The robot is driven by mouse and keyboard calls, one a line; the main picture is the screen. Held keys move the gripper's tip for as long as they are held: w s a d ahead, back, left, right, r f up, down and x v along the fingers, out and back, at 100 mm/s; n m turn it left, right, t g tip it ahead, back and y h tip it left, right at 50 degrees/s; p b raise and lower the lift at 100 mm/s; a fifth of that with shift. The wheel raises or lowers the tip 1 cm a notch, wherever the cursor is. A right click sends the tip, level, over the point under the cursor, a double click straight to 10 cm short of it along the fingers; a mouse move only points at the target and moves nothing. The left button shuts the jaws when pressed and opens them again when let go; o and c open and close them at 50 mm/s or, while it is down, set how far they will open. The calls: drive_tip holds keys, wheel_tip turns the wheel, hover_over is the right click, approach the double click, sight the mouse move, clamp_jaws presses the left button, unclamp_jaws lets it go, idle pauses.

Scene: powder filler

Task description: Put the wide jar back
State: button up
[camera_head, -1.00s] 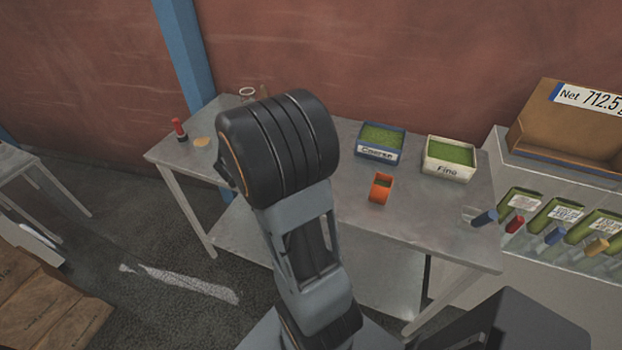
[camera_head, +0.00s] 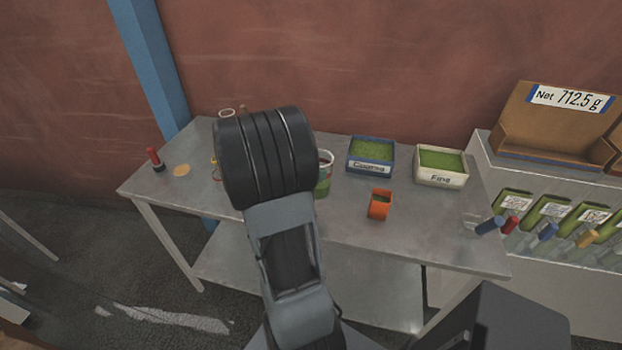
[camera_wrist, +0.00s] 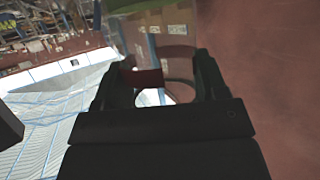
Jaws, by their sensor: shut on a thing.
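In the wrist view my gripper (camera_wrist: 160,78) is shut on a clear jar (camera_wrist: 168,28) with greenish contents, its near edge between the fingers. I take this to be the wide jar. In the head view my own arm hides the gripper. A clear jar with green and red in it (camera_head: 325,173) shows just right of the arm, partly hidden. I cannot tell whether it is the held jar or one standing on the table.
The metal table (camera_head: 345,225) carries a blue Coarse box (camera_head: 370,168), a white Fine box (camera_head: 440,180), an orange scoop (camera_head: 380,205), a red-handled tool (camera_head: 154,158) and a yellowish disc (camera_head: 181,170). A round rim (camera_head: 226,113) shows behind the arm. The table's front is clear.

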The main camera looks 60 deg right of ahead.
drive_tip(key=w+d+f, duration=0.3)
drive_tip(key=f, duration=0.6)
drive_tip(key=shift+w+d+p, duration=0.15)
drive_tip(key=shift+d+p, duration=0.2)
drive_tip(key=shift+f, duration=0.1)
drive_tip(key=shift+f, duration=0.15)
drive_tip(key=o, duration=1.3)
